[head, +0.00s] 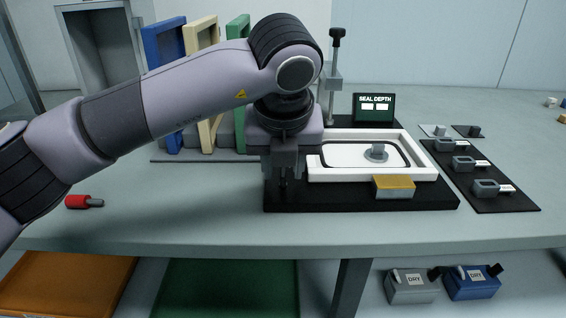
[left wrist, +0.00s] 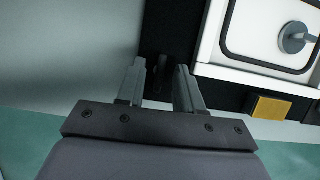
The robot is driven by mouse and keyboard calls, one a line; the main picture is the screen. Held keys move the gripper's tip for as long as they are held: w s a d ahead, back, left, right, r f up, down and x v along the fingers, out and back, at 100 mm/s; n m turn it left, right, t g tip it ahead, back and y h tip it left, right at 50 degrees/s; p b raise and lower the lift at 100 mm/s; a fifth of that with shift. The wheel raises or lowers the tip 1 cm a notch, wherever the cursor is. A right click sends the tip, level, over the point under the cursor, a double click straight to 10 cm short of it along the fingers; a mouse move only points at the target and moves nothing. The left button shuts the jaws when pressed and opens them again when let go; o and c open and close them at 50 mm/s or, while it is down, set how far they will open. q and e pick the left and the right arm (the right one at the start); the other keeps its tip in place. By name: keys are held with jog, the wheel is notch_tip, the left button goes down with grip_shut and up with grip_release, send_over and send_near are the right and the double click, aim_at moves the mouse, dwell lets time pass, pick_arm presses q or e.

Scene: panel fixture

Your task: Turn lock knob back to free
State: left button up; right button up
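My left gripper (head: 283,188) points down over the left end of the black fixture base (head: 330,204). In the left wrist view, its two fingers (left wrist: 160,82) are apart, with a small dark knob-like part (left wrist: 161,78) between them. I cannot tell whether the fingers touch this part, or which way it is turned. A white frame panel (head: 430,172) sits on the base to the right of the gripper. A grey round knob (head: 376,153) stands on the panel and also shows in the left wrist view (left wrist: 293,38). My right gripper is out of view.
A yellow block (head: 394,187) is at the base's front edge. A post with a black top (head: 337,38) and a "SEAL DEPTH" display (head: 374,108) stand behind. A black mat (head: 505,203) with grey parts lies right. A red-handled tool (head: 84,201) lies left, with clear table around.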

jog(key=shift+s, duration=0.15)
pick_arm(q)
jog(key=p+v, duration=0.1)
jog(key=v, duration=0.5)
jog(key=shift+s+r, duration=0.25)
jog(key=shift+r, duration=0.3)
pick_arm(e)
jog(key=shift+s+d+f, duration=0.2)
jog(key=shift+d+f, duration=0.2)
